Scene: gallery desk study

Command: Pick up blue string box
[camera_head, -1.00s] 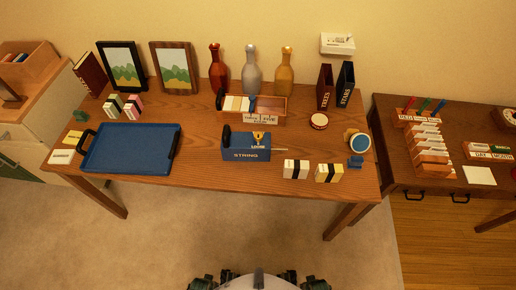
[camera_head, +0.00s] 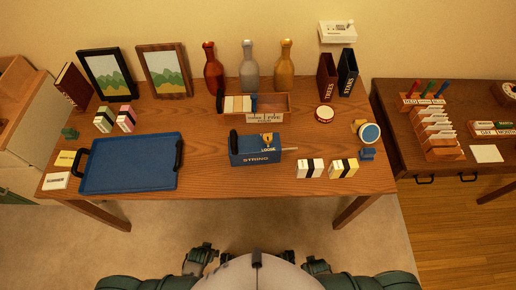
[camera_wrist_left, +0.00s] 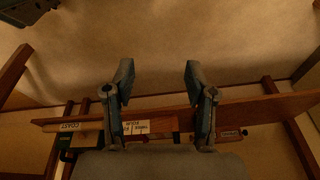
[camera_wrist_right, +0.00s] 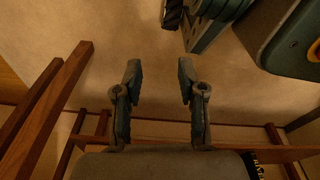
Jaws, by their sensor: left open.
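The blue string box (camera_head: 255,156), with "STRING" on its front and a yellow padlock picture marked "LOCKE" above, sits upright on the middle of the wooden table (camera_head: 215,190). A dark round part is at its left end and a thin rod sticks out to the right. My left gripper (camera_head: 204,250) is low in front of the table, apart from the box; in the left wrist view its fingers (camera_wrist_left: 158,82) are spread and empty. My right gripper (camera_head: 316,263) is also low in front; in the right wrist view its fingers (camera_wrist_right: 158,78) are apart and empty.
A blue tray (camera_head: 130,187) lies left of the box. A wooden card box (camera_head: 275,103) stands behind it. Banded card packs (camera_head: 312,168) are to its right. Bottles (camera_head: 249,68) and picture frames (camera_head: 165,70) line the back. Bare tabletop lies in front of the box.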

